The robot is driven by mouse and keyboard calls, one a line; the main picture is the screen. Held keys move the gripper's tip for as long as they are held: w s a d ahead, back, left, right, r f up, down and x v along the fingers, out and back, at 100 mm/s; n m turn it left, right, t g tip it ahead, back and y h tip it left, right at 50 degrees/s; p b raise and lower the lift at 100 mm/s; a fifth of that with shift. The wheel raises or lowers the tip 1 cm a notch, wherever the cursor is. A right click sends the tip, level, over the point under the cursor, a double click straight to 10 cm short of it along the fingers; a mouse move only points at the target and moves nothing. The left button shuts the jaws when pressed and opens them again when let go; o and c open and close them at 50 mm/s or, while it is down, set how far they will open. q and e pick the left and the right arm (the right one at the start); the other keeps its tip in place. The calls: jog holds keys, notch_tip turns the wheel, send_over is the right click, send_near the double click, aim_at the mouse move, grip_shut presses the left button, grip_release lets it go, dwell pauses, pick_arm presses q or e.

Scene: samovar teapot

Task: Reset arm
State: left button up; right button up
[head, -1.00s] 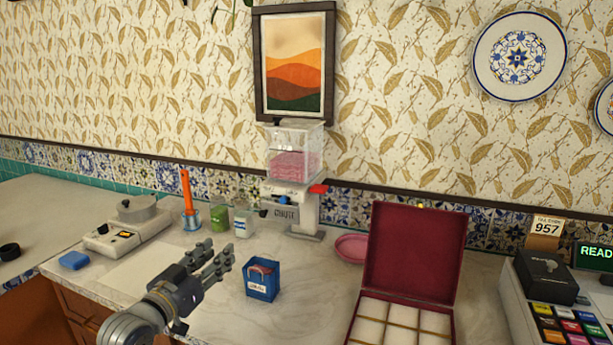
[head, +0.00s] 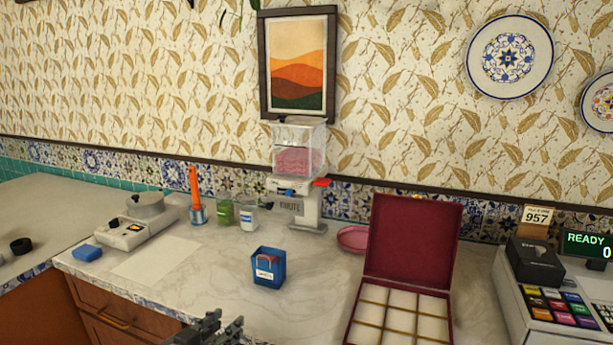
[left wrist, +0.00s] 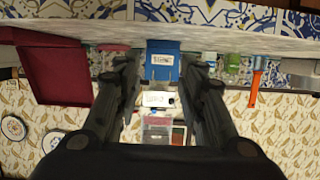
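My left gripper (head: 222,326) is at the bottom edge of the head view, with only its finger ends showing. In the left wrist view, which looks upside down, its two dark fingers (left wrist: 163,72) are spread apart with nothing held between them. A blue open box (head: 269,268) with a white label stands on the marble counter, beyond the gripper and apart from it. The box (left wrist: 162,60) also shows in the left wrist view, in the gap between the fingers. My right gripper is out of view.
A dispenser (head: 299,190) stands by the wall. An open maroon case (head: 412,242) with compartments is at right, beside a cash register (head: 560,300). A scale (head: 130,230), a blue sponge (head: 87,253) and jars (head: 225,212) are at left. The counter around the blue box is clear.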

pick_arm(q)
jog(key=s+f+g+y, duration=0.2)
jog(key=s+f+g, duration=0.2)
jog(key=s+f, duration=0.75)
jog(key=s+a+f+n+g+y, duration=0.1)
jog(key=s+a+f+g, duration=0.15)
jog(key=s, duration=0.85)
jog(key=s+a+f+n+g+y, duration=0.15)
jog(key=s+f+g, duration=0.25)
jog(key=s, duration=0.6)
notch_tip(320, 180, down, 24)
jog(key=s+d, duration=0.1)
jog(key=s, duration=0.1)
jog(key=s+a+f+g, duration=0.2)
jog(key=s+a+f, duration=0.1)
jog(key=s+f, duration=1.3)
jog(key=shift+s+f+m, duration=0.4)
jog(key=shift+s+m, duration=0.05)
